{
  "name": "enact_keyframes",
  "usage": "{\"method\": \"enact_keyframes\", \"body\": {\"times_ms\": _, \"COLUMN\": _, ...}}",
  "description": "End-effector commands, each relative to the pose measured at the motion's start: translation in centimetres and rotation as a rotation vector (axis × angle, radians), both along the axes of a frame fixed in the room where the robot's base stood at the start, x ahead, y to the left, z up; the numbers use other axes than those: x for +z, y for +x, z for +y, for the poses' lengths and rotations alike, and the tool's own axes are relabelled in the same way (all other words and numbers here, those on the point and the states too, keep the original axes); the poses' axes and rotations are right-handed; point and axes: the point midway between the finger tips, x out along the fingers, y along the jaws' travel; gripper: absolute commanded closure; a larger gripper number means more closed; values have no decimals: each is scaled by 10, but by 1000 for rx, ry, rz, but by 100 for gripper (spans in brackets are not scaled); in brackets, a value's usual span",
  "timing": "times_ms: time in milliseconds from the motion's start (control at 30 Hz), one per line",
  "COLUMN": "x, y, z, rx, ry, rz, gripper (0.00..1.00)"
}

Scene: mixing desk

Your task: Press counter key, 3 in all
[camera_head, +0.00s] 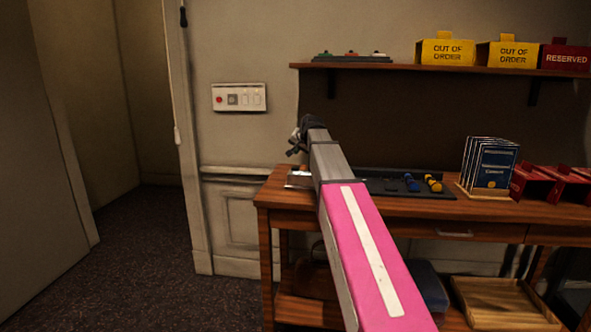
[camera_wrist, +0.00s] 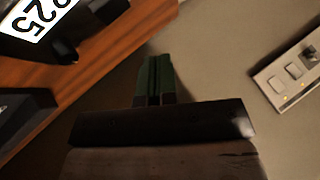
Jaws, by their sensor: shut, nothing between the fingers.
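In the wrist view, a white plate with large black digits (camera_wrist: 38,14) is cut off at the top left; "25" reads clearly, with part of another digit before it. A dark part (camera_wrist: 64,50) sits beside it; I cannot tell whether it is the counter key. My gripper (camera_wrist: 155,66) is shut and empty, its green-sided fingers together, pointing at the bare wall, apart from the plate. In the head view, my gripper (camera_head: 297,138) is above the desk's left end. A greyish object (camera_head: 298,180) there is partly hidden by my arm.
A wall panel (camera_head: 239,97) with a red button and switches is left of the desk (camera_head: 478,210); it also shows in the wrist view (camera_wrist: 292,70). A dark tray (camera_head: 385,190), blue booklets (camera_head: 494,166) and red stands (camera_head: 535,182) occupy the desktop. A shelf (camera_head: 420,69) hangs above.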

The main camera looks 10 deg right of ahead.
Motion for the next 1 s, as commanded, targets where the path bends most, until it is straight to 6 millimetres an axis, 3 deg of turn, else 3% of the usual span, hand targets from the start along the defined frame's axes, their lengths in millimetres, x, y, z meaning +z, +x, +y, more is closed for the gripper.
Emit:
{"method": "enact_keyframes", "body": {"times_ms": 200, "x": -26, "y": 0, "z": 0, "rx": 1, "ry": -1, "rz": 1, "gripper": 100}}
{"method": "enact_keyframes", "body": {"times_ms": 400, "x": -38, "y": 0, "z": 0, "rx": 1, "ry": -1, "rz": 0, "gripper": 100}}
{"method": "enact_keyframes", "body": {"times_ms": 1000, "x": -40, "y": 0, "z": 0, "rx": 1, "ry": -1, "rz": 0, "gripper": 100}}
